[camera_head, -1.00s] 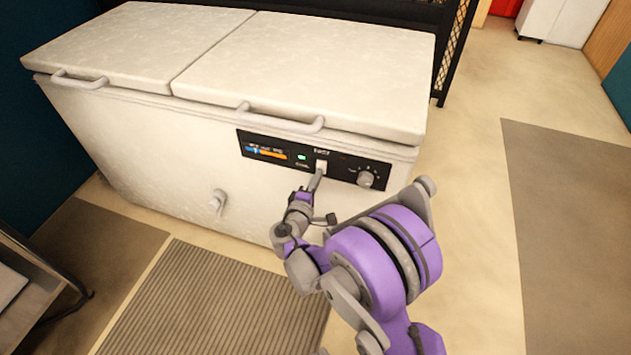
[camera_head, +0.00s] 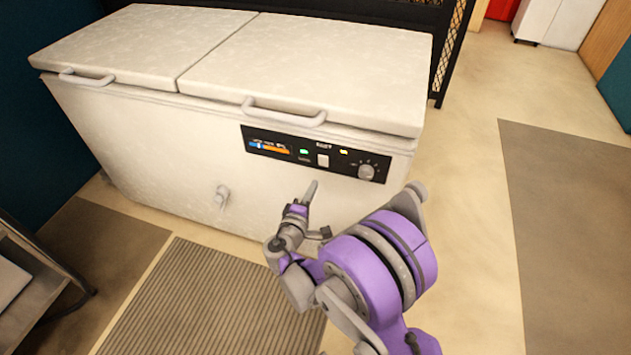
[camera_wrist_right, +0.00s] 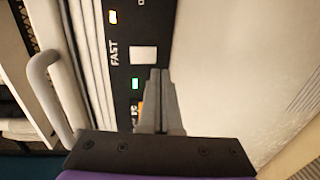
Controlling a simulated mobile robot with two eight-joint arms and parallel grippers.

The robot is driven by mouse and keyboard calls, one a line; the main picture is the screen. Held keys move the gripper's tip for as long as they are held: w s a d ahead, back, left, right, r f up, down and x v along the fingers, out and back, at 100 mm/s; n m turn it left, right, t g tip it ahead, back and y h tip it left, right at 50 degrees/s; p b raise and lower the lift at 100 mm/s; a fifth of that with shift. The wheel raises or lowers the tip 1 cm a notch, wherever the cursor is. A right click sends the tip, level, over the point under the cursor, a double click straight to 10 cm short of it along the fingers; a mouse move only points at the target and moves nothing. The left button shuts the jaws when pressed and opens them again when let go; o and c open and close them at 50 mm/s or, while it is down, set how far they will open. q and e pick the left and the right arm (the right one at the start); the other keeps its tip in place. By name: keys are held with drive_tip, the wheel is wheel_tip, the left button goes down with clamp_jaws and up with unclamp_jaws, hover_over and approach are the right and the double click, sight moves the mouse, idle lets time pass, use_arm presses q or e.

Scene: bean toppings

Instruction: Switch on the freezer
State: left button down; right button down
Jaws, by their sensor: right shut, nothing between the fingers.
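The white chest freezer (camera_head: 150,140) stands with both lids closed. Its black control panel (camera_head: 287,159) carries a white switch (camera_head: 323,160), a lit green light (camera_head: 304,151), a lit yellow light (camera_head: 343,151) and a round dial (camera_head: 366,172). In the right wrist view the switch (camera_wrist_right: 143,55), the green light (camera_wrist_right: 134,84) and the orange-yellow light (camera_wrist_right: 113,17) show beside the word FAST. My right gripper (camera_head: 312,186) is shut and empty, just below and in front of the panel, apart from the switch. Its closed fingers (camera_wrist_right: 158,75) also show in the wrist view. My left gripper is not in view.
Lid handles (camera_head: 284,111) stick out above the panel, and a drain knob (camera_head: 222,195) sits low on the front. A ribbed mat (camera_head: 200,300) lies before the freezer. A metal rack (camera_head: 35,270) stands at left. Floor at right is clear.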

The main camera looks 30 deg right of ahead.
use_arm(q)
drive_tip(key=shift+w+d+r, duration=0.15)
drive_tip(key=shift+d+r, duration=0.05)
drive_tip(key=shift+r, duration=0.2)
use_arm(e)
drive_tip(key=s+a+f, duration=0.1)
drive_tip(key=s+a, duration=0.3)
drive_tip(key=a, duration=0.1)
drive_tip(key=shift+s+a, duration=0.25)
drive_tip(key=shift+s, duration=0.1)
drive_tip(key=shift+f, duration=0.1)
